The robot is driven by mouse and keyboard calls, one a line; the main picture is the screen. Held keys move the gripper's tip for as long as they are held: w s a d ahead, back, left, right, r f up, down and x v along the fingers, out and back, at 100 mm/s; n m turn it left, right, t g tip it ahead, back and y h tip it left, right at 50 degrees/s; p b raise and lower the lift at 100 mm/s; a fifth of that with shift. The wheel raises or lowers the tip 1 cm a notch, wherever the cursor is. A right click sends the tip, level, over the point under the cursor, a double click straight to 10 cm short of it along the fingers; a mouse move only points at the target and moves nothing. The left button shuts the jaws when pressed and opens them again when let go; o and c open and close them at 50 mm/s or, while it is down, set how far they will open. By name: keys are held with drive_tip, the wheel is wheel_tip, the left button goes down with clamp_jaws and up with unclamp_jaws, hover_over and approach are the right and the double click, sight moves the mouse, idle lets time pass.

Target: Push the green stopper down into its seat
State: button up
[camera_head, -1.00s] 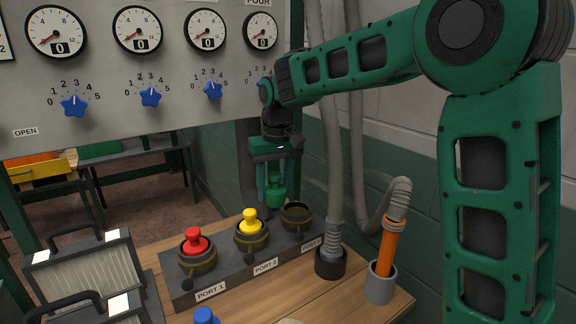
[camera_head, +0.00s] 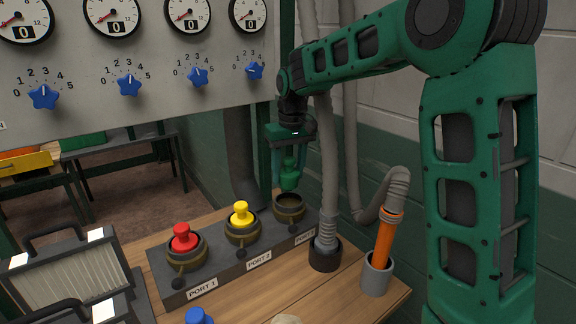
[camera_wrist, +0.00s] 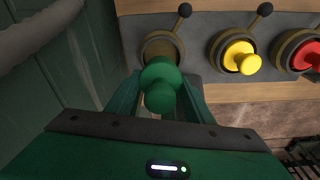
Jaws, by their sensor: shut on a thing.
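My gripper (camera_head: 288,168) is shut on the green stopper (camera_head: 290,176) and holds it upright in the air. The stopper hangs just above the empty third port (camera_head: 289,206), apart from its rim. In the wrist view the stopper (camera_wrist: 160,82) sits between my fingers and partly covers the port's ring (camera_wrist: 163,45). The red stopper (camera_head: 182,237) sits in port 1 and the yellow stopper (camera_head: 241,214) in port 2, all on one grey block.
A gauge panel (camera_head: 140,75) with blue knobs stands at the back left. A grey hose (camera_head: 327,170) and an orange tube (camera_head: 387,238) in a grey cup are right of the block. A ribbed case (camera_head: 70,270) is at the left. A blue knob-like thing (camera_head: 198,316) is in front.

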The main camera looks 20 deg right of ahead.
sight(291, 159)
drive_tip(key=shift+f, duration=2.2)
drive_tip(key=shift+s+f, duration=0.15)
drive_tip(key=shift+f, duration=0.55)
drive_tip(key=o, duration=1.1)
drive_tip(key=shift+o, duration=0.2)
drive_tip(key=r, duration=0.7)
drive_tip(key=s+r, duration=0.1)
drive_tip(key=r, duration=0.2)
drive_tip(key=shift+d+r, duration=0.15)
drive_tip(key=shift+r, duration=0.05)
drive_tip(key=shift+s+r, duration=0.1)
drive_tip(key=shift+r, duration=0.05)
